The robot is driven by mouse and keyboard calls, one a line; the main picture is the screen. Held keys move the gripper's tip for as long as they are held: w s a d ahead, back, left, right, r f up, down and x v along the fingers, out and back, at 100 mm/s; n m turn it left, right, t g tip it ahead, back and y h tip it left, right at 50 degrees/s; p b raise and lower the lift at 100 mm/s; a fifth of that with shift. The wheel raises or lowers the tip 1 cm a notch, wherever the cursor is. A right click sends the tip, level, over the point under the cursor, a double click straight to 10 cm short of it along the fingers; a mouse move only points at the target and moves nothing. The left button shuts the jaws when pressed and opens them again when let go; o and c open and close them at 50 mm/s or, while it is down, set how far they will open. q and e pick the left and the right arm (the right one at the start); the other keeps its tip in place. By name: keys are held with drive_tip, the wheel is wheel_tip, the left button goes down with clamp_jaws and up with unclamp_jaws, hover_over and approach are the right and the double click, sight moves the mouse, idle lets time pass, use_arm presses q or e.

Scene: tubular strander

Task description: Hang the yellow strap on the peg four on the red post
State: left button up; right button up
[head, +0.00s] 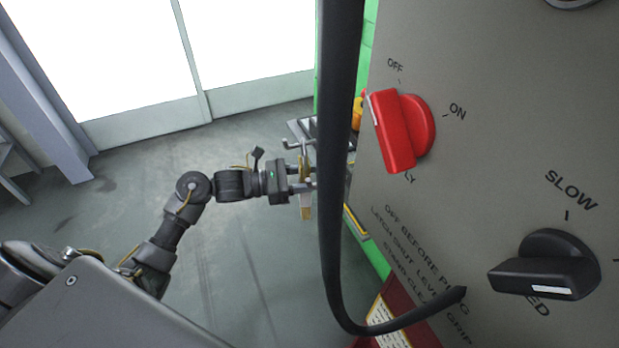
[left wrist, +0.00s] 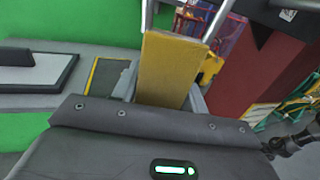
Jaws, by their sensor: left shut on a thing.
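My left gripper (head: 306,178) is shut on the yellow strap (head: 306,212), which hangs below the fingers in the head view. In the left wrist view the strap (left wrist: 168,70) is a flat yellow band between the fingers, covering much of them. Pale metal rods (left wrist: 214,22) show just beyond the strap; I cannot tell whether they are pegs. A broad dark red upright surface (left wrist: 262,78), perhaps the red post, stands to the right of the strap. Peg four cannot be made out. My right gripper is not identifiable in either view.
A grey panel (head: 490,180) with a red switch (head: 400,130) and a black knob (head: 545,265) fills the right of the head view. A thick black cable (head: 333,220) hangs in front, close to my left gripper. Open floor (head: 240,270) lies below the arm.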

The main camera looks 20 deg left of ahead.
idle(0.4)
use_arm(q)
drive_tip(key=o, duration=1.3)
use_arm(e)
drive_tip(key=shift+d, duration=0.2)
use_arm(q)
drive_tip(key=b+v, duration=0.3)
drive_tip(key=v, duration=0.7)
drive_tip(key=shift+s+a+b, duration=0.25)
drive_tip(key=shift+a+b, duration=0.05)
drive_tip(key=shift+b, duration=0.05)
use_arm(e)
drive_tip(key=shift+h, duration=0.3)
drive_tip(key=d+f, duration=0.3)
drive_tip(key=shift+w+d+f, duration=0.1)
drive_tip(key=shift+w+d, duration=0.05)
drive_tip(key=shift+w, duration=0.25)
drive_tip(key=shift+a, duration=0.25)
